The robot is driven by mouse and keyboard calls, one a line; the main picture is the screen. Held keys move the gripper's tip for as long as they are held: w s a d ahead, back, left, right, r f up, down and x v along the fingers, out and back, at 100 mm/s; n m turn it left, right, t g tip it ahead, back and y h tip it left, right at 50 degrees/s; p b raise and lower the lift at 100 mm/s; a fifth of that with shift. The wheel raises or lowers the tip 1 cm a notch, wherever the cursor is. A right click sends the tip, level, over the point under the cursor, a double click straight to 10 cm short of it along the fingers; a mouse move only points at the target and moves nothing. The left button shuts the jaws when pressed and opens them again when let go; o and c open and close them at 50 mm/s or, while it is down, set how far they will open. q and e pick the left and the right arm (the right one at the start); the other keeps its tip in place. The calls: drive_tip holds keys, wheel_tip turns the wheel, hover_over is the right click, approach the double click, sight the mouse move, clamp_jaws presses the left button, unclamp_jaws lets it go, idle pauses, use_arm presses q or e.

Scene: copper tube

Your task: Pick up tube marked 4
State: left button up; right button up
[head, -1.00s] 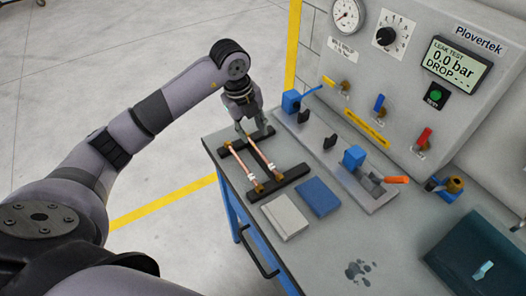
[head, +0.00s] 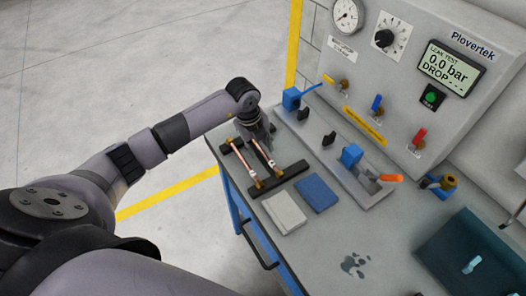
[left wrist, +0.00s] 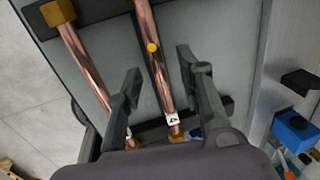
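Two copper tubes lie side by side across two black rails (head: 290,174) on the bench. The right tube (head: 262,155) has a white tag near its front end. In the left wrist view this tube (left wrist: 154,66) carries a yellow dot and a tag (left wrist: 173,119) with a dark mark that looks like a 4, seen turned. The left tube (left wrist: 86,62) lies beside it; its tag is mostly hidden by a finger. My left gripper (left wrist: 160,82) is open, with its fingers on either side of the right tube and visible gaps.
A grey pad (head: 284,212) and a blue pad (head: 317,193) lie in front of the rails. A metal fixture (head: 345,170) with a blue block and an orange handle stands to the right. The leak-test panel (head: 405,85) rises behind.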

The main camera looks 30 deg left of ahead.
use_arm(q)
clamp_jaws()
drive_tip(key=shift+r, duration=0.1)
idle(0.6)
